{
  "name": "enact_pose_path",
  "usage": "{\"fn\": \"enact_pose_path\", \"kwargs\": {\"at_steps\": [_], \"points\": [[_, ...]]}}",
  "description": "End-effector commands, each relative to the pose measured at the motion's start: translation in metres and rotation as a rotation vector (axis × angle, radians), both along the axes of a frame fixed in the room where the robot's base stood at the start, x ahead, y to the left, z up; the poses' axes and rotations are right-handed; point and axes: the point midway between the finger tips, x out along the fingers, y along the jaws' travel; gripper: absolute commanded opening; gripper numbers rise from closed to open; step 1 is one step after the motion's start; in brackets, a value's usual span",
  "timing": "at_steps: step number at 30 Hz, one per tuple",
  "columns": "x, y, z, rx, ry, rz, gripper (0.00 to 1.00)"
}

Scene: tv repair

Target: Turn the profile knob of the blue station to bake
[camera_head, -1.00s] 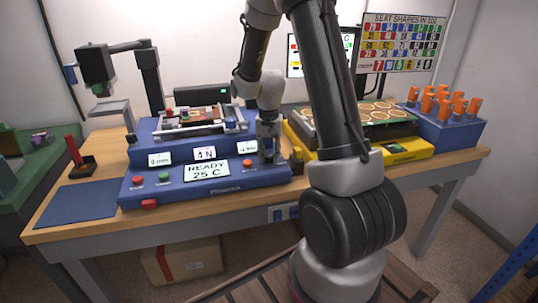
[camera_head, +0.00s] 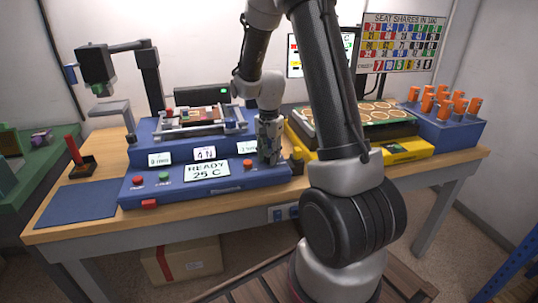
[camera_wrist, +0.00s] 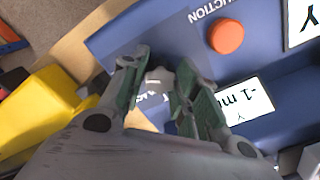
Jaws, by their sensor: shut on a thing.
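The blue station (camera_head: 128,196) stands on the workbench, with a front display (camera_head: 207,171) reading READY 25 C. My gripper (camera_head: 268,158) points down at the right end of its sloped front panel. In the wrist view, my gripper (camera_wrist: 160,84) has its two fingers closed around a small pale knob (camera_wrist: 157,75). Most of the knob and its printed markings are hidden by the fingers, so its setting cannot be read.
An orange button (camera_wrist: 226,37) lies close to the fingers, beside lettering ending in UCTION. A small display (camera_wrist: 240,103) shows a -1 reading. The yellow station (camera_head: 405,152) stands to the right. A framed board sits on top of the blue station.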

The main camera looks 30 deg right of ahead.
Motion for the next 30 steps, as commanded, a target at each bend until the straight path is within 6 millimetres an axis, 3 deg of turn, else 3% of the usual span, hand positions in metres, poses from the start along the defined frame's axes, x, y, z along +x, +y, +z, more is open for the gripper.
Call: {"fn": "enact_pose_path", "kwargs": {"at_steps": [5,6,9,10,22,30], "points": [[0.001,0.0,0.001,-0.001,-0.005,-0.001,0.07],[0.001,0.0,0.001,-0.001,-0.005,-0.001,0.32],[0.001,0.0,0.001,0.0,-0.004,-0.001,0.5],[0.001,0.0,0.001,0.0,-0.004,-0.001,0.53],[0.001,0.0,0.008,0.0,-0.004,0.0,0.53],[0.002,0.0,0.064,-0.001,-0.007,0.0,0.53]]}}
